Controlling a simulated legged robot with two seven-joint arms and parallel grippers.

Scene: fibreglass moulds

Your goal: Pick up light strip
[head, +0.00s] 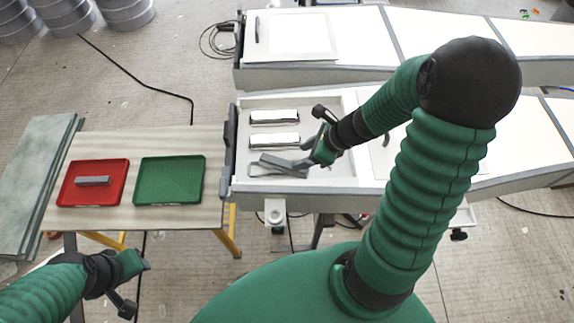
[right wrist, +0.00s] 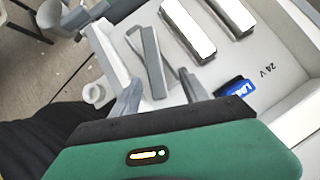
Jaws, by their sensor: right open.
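In the head view, two pale strips (head: 273,117) (head: 273,141) lie side by side in a white mould tray (head: 350,97). A narrow grey strip (head: 283,162) lies at an angle nearer me in the same tray. My right gripper (head: 311,152) is just right of the grey strip, open. In the right wrist view, the grey strip (right wrist: 153,62) lies just beyond and between the open fingertips (right wrist: 160,84), with no grip on it. The two pale strips also show there (right wrist: 188,30) (right wrist: 232,14). My left gripper (head: 138,278) is low at the left, its jaws unclear.
A red tray (head: 68,193) holding a grey bar (head: 92,181) and an empty green tray (head: 170,181) sit on the table (head: 140,142) at left. The mould tray's raised walls surround the strips.

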